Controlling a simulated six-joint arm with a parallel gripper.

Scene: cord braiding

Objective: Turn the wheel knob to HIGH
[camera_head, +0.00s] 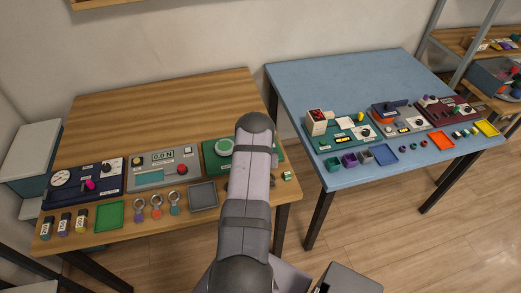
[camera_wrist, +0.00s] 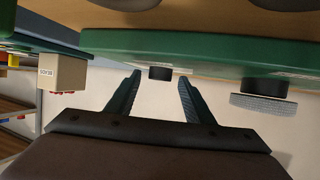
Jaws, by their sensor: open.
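My arm covers the panel's right part. In the wrist view the green panel (camera_wrist: 200,46) spans the top, with a ridged grey disc (camera_wrist: 263,104) on a black stem at right and a small black knob (camera_wrist: 160,73) near the middle. My gripper (camera_wrist: 158,88) is open and empty, its fingertips either side of the small black knob in the picture; contact cannot be told. HIGH is not readable.
Left of the green panel stand a grey panel (camera_head: 163,168) and a dark blue panel (camera_head: 83,184). A green tray (camera_head: 110,214), a grey tray (camera_head: 203,196) and several small parts lie in front. A blue table (camera_head: 350,82) with more panels stands at right.

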